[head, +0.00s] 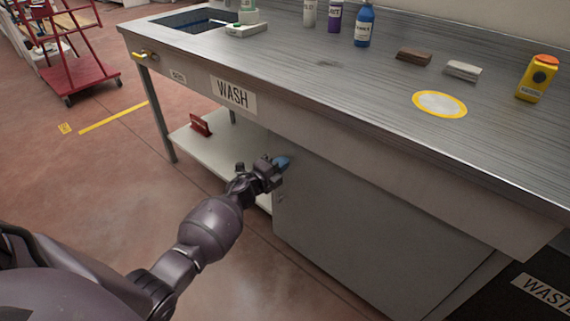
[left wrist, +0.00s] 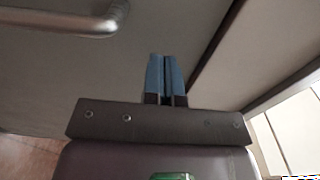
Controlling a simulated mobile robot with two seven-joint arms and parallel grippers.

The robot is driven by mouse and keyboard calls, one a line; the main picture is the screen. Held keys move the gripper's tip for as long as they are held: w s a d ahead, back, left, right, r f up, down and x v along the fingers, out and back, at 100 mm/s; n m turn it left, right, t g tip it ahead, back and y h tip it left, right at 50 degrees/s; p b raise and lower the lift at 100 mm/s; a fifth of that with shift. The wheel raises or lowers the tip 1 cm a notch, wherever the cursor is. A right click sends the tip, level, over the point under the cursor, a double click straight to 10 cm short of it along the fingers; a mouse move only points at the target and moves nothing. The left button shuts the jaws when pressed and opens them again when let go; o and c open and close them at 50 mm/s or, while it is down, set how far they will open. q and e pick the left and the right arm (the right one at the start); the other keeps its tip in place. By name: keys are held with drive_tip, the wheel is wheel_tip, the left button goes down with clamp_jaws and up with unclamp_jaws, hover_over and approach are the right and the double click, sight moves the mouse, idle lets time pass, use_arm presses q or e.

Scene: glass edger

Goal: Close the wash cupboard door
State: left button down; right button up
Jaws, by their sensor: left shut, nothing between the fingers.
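The wash cupboard door (head: 375,235) is a flat grey panel under the steel counter marked WASH (head: 233,95). In the left wrist view, the door (left wrist: 60,75) fills the left side, with a metal bar handle (left wrist: 75,24) at the top left. Dark strips run beside its edge; I cannot tell how far ajar it stands. My left gripper (head: 283,162) is shut and empty, with blue fingertips at the door's upper left corner, below the counter. The fingertips (left wrist: 165,72) point toward the door's edge; contact is unclear. My right gripper is out of view.
A low shelf (head: 232,154) with a red item is left of the cupboard. A dark WASTE bin (head: 520,295) is at the lower right. Floor is clear at left; a red cart (head: 75,72) stands farther back.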

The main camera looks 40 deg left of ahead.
use_arm(q)
drive_tip(key=s+p, duration=0.2)
drive_tip(key=s, duration=0.9)
drive_tip(key=shift+s+a+f, duration=0.15)
drive_tip(key=shift+a+f, duration=0.05)
drive_tip(key=shift+a, duration=0.2)
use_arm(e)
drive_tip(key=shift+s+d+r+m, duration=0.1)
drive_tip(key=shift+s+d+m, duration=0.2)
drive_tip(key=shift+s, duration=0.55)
use_arm(q)
drive_tip(key=shift+s, duration=0.1)
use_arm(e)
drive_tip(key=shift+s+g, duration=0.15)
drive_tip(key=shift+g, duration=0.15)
